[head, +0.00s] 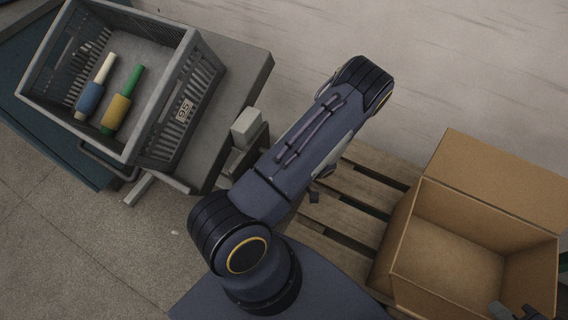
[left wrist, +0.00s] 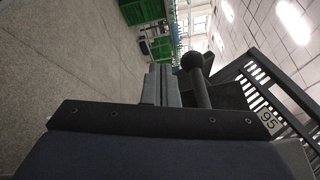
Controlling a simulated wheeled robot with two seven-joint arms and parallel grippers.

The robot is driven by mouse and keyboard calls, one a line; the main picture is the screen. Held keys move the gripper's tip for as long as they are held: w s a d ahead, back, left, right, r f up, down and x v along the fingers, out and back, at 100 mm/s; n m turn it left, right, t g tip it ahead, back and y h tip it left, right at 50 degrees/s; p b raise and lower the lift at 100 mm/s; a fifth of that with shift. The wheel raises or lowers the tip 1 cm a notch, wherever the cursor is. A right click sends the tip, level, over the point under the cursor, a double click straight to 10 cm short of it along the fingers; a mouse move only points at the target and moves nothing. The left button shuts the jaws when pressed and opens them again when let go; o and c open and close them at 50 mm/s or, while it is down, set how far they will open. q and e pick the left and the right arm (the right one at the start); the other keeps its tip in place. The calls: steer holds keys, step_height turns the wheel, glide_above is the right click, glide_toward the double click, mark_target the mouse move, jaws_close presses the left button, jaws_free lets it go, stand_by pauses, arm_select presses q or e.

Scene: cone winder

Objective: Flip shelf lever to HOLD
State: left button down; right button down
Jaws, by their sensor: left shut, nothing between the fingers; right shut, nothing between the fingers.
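In the left wrist view a dark lever (left wrist: 200,92) with a round ball knob (left wrist: 192,61) stands just right of my left gripper (left wrist: 161,72). The gripper's grey fingers are together with nothing between them. I cannot tell whether they touch the lever. The lever's base and any HOLD marking are hidden or not readable. I do not make out the lever or my left gripper in the head view. My right gripper (head: 514,312) shows only partly at the bottom right of the head view, over the cardboard box, shut and empty.
A grey crate (head: 177,117) holding a blue and a yellow cone sits on a grey bench (head: 238,82). A pale block (head: 247,123) is beside the bench. An open cardboard box (head: 408,250) stands by a wooden pallet (head: 365,190). My arm crosses the middle.

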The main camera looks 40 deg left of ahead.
arm_select(q)
steer(key=shift+s+r+p, duration=0.25)
steer(key=shift+r+p, duration=0.2)
steer(key=shift+r, duration=0.35)
arm_select(e)
steer(key=shift+r, duration=0.55)
steer(key=shift+f, duration=0.1)
